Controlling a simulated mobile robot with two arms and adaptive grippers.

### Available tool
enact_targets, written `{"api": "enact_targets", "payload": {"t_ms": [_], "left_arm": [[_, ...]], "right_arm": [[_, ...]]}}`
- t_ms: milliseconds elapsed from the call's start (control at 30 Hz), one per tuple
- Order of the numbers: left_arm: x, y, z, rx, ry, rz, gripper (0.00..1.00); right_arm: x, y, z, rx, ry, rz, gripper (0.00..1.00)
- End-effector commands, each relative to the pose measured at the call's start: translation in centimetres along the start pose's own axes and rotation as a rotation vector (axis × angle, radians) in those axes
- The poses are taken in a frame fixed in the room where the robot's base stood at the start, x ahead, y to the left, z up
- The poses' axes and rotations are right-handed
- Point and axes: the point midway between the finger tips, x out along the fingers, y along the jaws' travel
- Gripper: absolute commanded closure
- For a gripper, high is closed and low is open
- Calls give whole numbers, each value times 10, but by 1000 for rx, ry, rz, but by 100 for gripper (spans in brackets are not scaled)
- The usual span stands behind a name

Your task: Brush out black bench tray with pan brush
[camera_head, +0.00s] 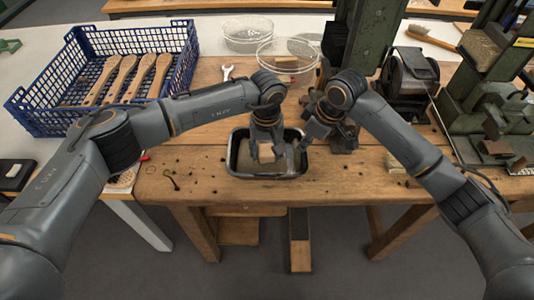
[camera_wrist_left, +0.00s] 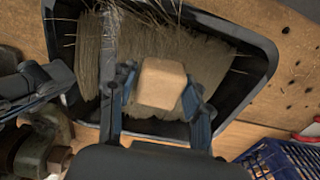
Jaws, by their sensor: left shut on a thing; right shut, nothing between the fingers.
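The black bench tray (camera_head: 236,168) sits near the front edge of the wooden bench; its rim also shows in the left wrist view (camera_wrist_left: 262,62). My left gripper (camera_head: 267,152) is over the tray, shut on the pan brush (camera_wrist_left: 163,84). The brush's pale wooden end is between the fingers, and its wide tan bristles (camera_wrist_left: 205,52) spread over much of the tray's inside. Whether the bristles touch the tray floor is hidden. My right gripper (camera_head: 306,141) is shut and empty at the tray's right side; I cannot tell if it touches the rim.
A blue crate (camera_head: 75,122) with several wooden brush handles stands at the left. Clear round dishes (camera_head: 288,54) and a wrench (camera_head: 228,72) lie behind. A dark hook (camera_head: 172,180) lies left of the tray.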

Motion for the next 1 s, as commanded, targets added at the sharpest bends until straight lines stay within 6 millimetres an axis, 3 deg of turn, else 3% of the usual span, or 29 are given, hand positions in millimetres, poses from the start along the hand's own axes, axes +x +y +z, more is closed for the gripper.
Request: {"api": "enact_targets", "payload": {"t_ms": [200, 400, 767, 1000], "left_arm": [[0, 1, -20, -2, 3, 1, 77], [0, 1, -28, 0, 3, 2, 77], [3, 19, -27, 2, 3, 1, 77], [3, 18, -10, 3, 1, 1, 77]], "right_arm": [[0, 0, 0, 0, 0, 0, 100], [0, 0, 0, 0, -1, 0, 100], [0, 0, 0, 0, 0, 0, 100], [0, 0, 0, 0, 0, 0, 100]]}}
